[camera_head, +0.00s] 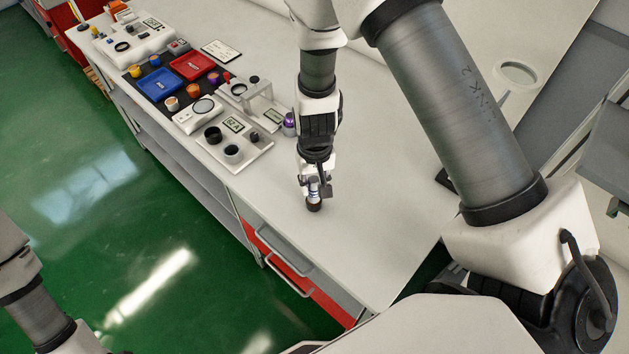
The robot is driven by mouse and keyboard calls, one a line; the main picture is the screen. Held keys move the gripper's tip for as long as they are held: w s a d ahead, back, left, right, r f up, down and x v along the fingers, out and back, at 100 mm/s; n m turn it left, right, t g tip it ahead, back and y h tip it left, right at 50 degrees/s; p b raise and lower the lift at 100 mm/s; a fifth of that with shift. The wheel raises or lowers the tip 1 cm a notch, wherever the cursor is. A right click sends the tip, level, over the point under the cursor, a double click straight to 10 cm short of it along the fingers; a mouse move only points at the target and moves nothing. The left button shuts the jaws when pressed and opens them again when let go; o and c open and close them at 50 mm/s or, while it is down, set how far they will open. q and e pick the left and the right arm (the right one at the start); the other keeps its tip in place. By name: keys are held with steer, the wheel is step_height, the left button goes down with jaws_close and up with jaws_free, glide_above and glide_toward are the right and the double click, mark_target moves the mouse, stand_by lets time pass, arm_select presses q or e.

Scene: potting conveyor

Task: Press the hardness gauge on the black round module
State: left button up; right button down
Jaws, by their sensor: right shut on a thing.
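My right gripper (314,187) points down over the bare white worktop, right of the instruments. It is shut on a small upright thing with a pale blue-white body, likely the hardness gauge. A dark round piece (313,206) sits directly below the fingers, close to or on the worktop. I cannot tell whether it is the gauge's lower end or a separate black round module.
A blue tray (158,84) and a red tray (193,66) lie on a dark mat with several small coloured jars. A purple-topped bottle (289,124) stands left of my right gripper. The worktop (385,175) right of the gripper is largely clear; red-fronted drawers (300,281) are below its front edge.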

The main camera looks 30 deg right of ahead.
steer(key=shift+r+p, duration=0.75)
step_height(320, 180, up, 5)
steer(key=p, duration=0.4)
steer(key=shift+f, duration=0.2)
